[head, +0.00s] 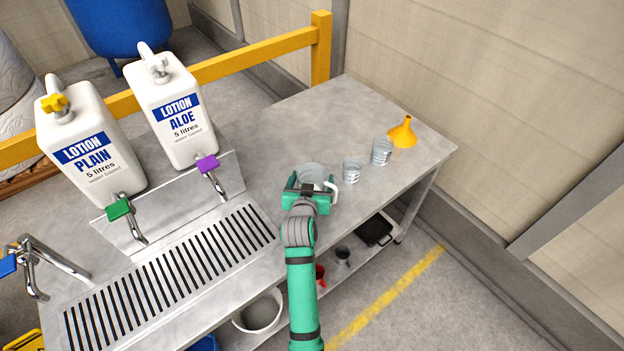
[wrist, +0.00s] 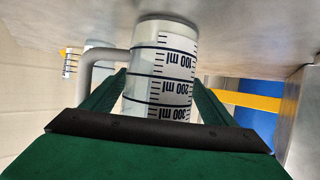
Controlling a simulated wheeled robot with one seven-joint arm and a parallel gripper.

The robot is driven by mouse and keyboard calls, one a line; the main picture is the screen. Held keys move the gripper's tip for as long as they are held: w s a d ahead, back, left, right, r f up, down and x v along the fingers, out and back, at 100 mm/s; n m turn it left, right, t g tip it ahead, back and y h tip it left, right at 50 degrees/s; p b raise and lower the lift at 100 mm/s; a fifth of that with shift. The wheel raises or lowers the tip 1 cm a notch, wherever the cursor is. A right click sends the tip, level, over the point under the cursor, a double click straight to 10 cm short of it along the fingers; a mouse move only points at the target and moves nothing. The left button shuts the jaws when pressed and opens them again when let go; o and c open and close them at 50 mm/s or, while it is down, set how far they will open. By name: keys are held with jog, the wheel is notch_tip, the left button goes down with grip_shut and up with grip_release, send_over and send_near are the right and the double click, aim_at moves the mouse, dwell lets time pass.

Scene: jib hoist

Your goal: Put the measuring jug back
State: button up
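The measuring jug (head: 311,173) is clear, with a pale handle, and is partly hidden behind my gripper (head: 311,187) in the head view. In the wrist view the jug (wrist: 162,70) appears upside down, with black marks for 100, 200 and 300 ml and its handle on the left. One green finger of my gripper (wrist: 160,88) lies along each side of the jug, and the fingertips appear to touch it. The jug is upright, with its base at or very close to the steel bench top (head: 290,117).
A slotted drain (head: 170,275) and two lotion containers (head: 90,148) (head: 172,110) are to the left. The bench top behind the jug is clear.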

jog(key=shift+r, duration=0.2)
jog(key=v, duration=1.2)
dwell(0.4)
